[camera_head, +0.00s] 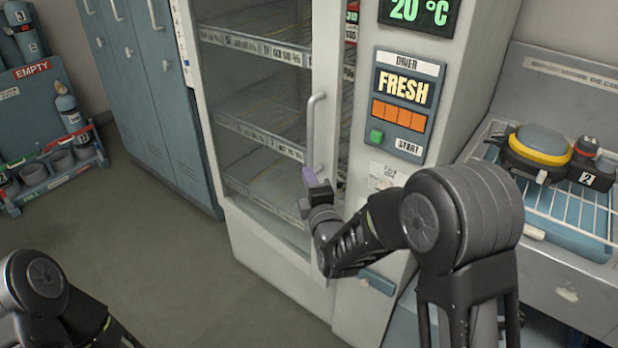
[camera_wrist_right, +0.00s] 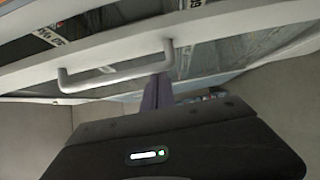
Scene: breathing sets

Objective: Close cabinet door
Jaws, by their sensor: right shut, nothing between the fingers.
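The drying cabinet's glass door (camera_head: 262,110) has a pale frame and a vertical bar handle (camera_head: 313,130). It is slightly ajar: a gap with shelf interior shows between its right frame and the cabinet body. My right gripper (camera_head: 309,178) is shut and empty, its purple fingers at the lower end of the handle. In the right wrist view the handle (camera_wrist_right: 115,76) runs across the door frame, and the fingers (camera_wrist_right: 157,92) reach up close to one end of it. I cannot tell whether they touch. Only part of my left arm shows at bottom left; its gripper is out of view.
The cabinet's control panel (camera_head: 402,105) reads FRESH. Blue lockers (camera_head: 150,90) stand to the left, with a rack of cylinders (camera_head: 48,165) beyond. The floor in front is clear.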

